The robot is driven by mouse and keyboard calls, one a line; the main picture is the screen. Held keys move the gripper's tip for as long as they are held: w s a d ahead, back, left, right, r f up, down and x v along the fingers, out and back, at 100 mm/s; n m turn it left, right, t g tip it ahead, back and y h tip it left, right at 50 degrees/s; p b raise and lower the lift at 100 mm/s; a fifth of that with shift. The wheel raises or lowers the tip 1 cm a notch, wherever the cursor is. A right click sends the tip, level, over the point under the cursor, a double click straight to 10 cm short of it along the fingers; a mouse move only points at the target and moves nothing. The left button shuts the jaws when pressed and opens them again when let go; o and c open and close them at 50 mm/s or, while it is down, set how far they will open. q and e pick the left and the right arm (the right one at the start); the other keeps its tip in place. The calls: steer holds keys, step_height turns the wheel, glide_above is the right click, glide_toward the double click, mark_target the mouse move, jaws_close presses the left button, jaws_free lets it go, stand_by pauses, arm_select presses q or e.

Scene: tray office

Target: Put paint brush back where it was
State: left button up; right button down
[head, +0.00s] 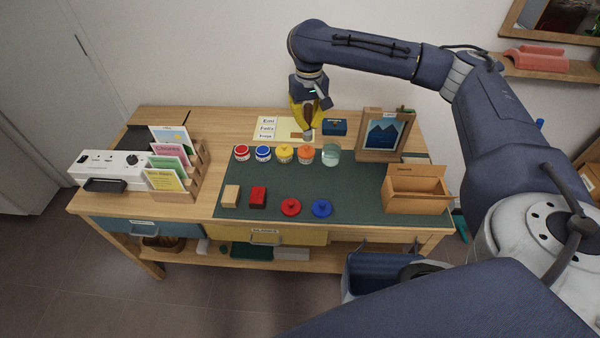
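I cannot make out a paint brush for certain. My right gripper (308,133) points down over the back of the desk, by a pale paper card (280,128) and left of a small dark blue box (334,126). Its yellow fingers are partly hidden by each other. Something small and grey shows at the fingertips, but I cannot tell whether it is held. A greenish glass jar (331,157) stands on the dark green mat (345,185), in front and to the right of the gripper. My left gripper is not in view.
Red, blue, yellow and orange paint pots (284,156) line the mat's back edge. Red (291,207) and blue (322,208) lids lie in front. A framed picture (383,134) and an open cardboard box (416,195) stand right; a card rack (192,170) stands left. The mat's middle is clear.

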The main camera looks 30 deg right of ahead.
mark_target(307, 139)
step_height(307, 139, down, 19)
steer(key=shift+r, duration=0.15)
stand_by(0.6)
steer(key=c, duration=2)
jaws_free()
steer(key=o, duration=0.4)
step_height(307, 139, up, 12)
steer(key=shift+s+a, duration=0.1)
steer(key=shift+a, duration=0.05)
